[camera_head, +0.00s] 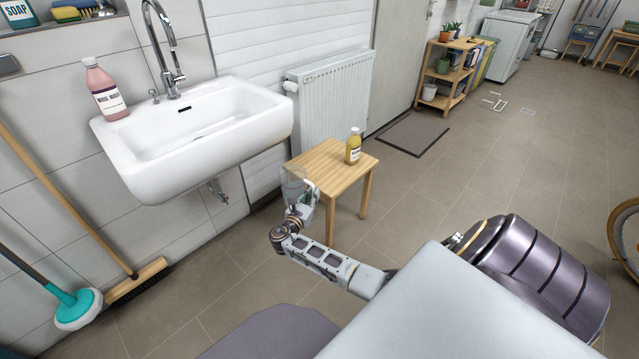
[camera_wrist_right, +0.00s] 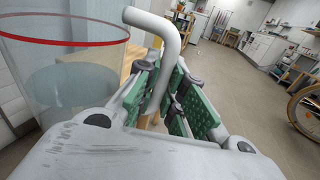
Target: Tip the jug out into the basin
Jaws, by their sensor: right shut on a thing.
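The jug is clear, with a red rim and a pale bent handle. It shows large at the left of the right wrist view (camera_wrist_right: 60,75) and faintly in the head view (camera_head: 293,184), beside the stool's near left corner. What looks like clear liquid stands in it, and it looks roughly upright. My right gripper (camera_head: 303,208) is shut on its handle; the green finger pads close around the handle in the wrist view (camera_wrist_right: 166,92). The white basin (camera_head: 250,139) is on the wall, left of and beyond the jug, apart from it. My left gripper is not in view.
A wooden stool (camera_head: 327,157) with a yellow bottle (camera_head: 353,147) stands beside the jug. A pink bottle (camera_head: 104,92) stands on the basin's left rim, and a tap (camera_head: 168,48) rises behind. A radiator (camera_head: 330,98) is right of the basin. A broom (camera_head: 70,205) leans at left.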

